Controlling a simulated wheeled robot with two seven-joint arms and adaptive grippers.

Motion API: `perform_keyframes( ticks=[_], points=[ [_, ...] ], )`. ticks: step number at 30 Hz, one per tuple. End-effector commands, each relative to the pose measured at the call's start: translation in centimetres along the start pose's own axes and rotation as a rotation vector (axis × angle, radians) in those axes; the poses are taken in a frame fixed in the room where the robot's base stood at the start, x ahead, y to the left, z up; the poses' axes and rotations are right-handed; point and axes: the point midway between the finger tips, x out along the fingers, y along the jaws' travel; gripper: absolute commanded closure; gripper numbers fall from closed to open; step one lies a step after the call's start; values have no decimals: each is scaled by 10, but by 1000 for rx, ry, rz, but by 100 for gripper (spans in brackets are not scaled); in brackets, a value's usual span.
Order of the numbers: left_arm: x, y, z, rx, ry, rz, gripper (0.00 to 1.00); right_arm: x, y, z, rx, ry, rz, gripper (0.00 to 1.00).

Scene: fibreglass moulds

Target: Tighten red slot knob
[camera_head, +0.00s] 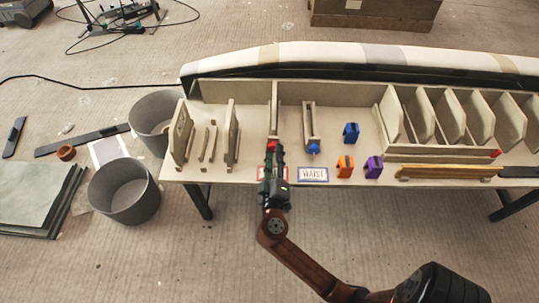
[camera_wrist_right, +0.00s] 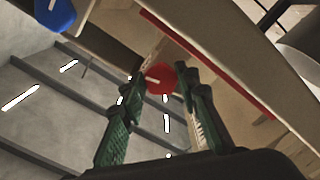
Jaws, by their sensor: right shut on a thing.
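The red slot knob (camera_head: 271,146) is at the front end of a narrow upright slot piece on the bench. In the right wrist view the red knob (camera_wrist_right: 161,79) is round, with a pale line across its face. My right gripper (camera_head: 273,156) reaches it from the front of the bench. In the right wrist view the green fingers of my right gripper (camera_wrist_right: 160,92) stand on either side of the knob, shut on it. The fingers partly hide the knob in the head view. My left gripper is not in view.
A blue knob (camera_head: 313,149) sits on the neighbouring slot. Blue (camera_head: 351,132), orange (camera_head: 345,166) and purple (camera_head: 373,167) clamps stand to the right. A "WAIST" label (camera_head: 313,174) lies at the front edge. Grey bins (camera_head: 124,192) stand on the floor at left.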

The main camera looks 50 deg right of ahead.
Motion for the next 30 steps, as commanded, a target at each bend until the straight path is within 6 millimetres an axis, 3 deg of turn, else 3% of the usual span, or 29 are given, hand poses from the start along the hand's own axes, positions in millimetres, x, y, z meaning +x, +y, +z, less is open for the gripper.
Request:
perform_keyframes(
  ticks=[12,29,30],
  points=[
    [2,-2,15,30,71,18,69,0,-3,2,194,-4,-3,95],
    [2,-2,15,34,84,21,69,0,-2,1,221,-4,-2,95],
    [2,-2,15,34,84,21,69,0,-3,1,221,-4,-2,69]
  ],
)
